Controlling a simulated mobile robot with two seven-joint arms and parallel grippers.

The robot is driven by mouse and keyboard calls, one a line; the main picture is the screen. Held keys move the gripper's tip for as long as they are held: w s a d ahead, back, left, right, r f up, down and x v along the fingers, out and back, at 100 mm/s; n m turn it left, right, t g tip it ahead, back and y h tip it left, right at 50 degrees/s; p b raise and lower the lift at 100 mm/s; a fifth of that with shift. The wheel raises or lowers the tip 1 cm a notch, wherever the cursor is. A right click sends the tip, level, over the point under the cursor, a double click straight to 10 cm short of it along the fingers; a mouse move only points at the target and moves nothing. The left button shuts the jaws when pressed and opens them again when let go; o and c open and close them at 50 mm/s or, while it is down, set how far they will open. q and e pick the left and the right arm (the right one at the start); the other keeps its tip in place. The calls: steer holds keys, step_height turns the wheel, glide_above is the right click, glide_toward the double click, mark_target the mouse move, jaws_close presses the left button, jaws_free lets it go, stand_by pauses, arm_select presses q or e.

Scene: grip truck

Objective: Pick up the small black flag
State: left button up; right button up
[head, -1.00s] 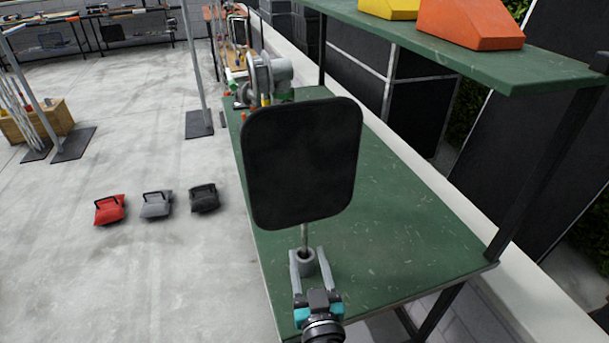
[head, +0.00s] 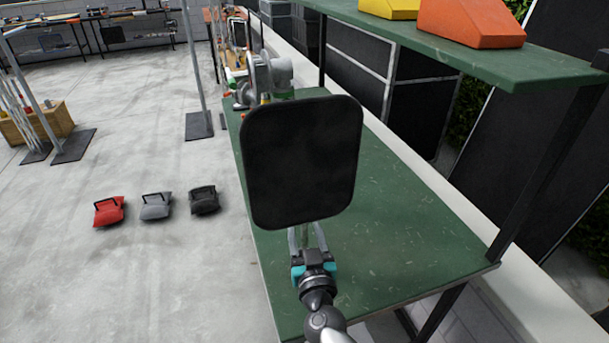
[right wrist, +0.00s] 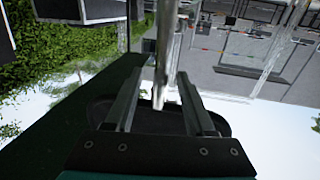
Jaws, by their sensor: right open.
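The small black flag (head: 302,160) is a dark, rounded rectangular panel on a thin silver rod, upright over the green table. My right gripper (head: 306,232) is open just below the panel, its fingertips partly hidden behind the panel's lower edge. In the right wrist view, the silver rod (right wrist: 166,60) shows between the two open fingers of the right gripper (right wrist: 160,85), with a visible gap to each. The panel (right wrist: 155,121) shows dark behind the fingers there. The rod's foot is hidden by the gripper in the head view. My left gripper is not in view.
The green table (head: 400,235) is mostly clear around the flag. A grey machine (head: 268,75) stands at its far end. A green shelf (head: 470,55) overhangs at the right with an orange wedge (head: 470,22). Sandbags (head: 157,206) lie on the floor at left.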

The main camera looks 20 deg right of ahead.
jaws_close()
stand_by(0.3)
stand_by(0.4)
